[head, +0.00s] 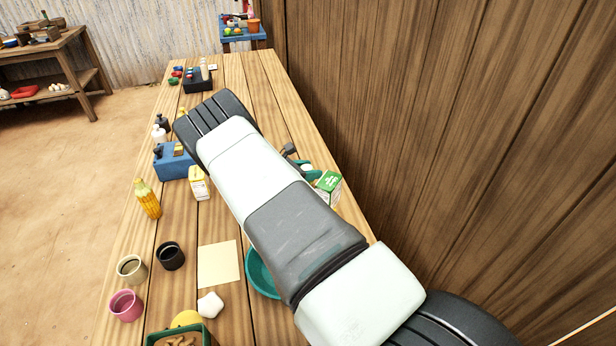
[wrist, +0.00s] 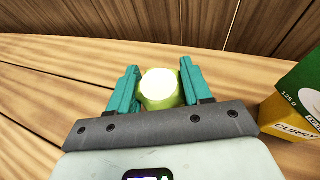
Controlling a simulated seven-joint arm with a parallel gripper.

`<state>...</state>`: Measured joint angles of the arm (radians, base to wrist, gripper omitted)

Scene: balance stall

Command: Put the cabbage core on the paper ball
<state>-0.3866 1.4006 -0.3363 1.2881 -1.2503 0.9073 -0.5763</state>
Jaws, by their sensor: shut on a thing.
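The cabbage core (wrist: 161,88), pale green with a whitish top, sits between the teal fingers of my gripper (wrist: 160,70) in the wrist view. The fingers are shut on it from both sides. I cannot tell whether it is clear of the table. In the head view my arm covers most of the gripper, and only a little teal shows beside the green box. The paper ball (head: 210,305), white and crumpled, lies near the front of the table, below the cream paper sheet and well away from my gripper.
A green and yellow curry box (head: 328,186) stands right beside my gripper; it also shows in the wrist view (wrist: 292,112). A teal bowl (head: 257,274) is partly under my arm. A black cup (head: 171,256), corn (head: 148,199) and a green crate (head: 160,338) stand nearby. A wooden wall bounds the right.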

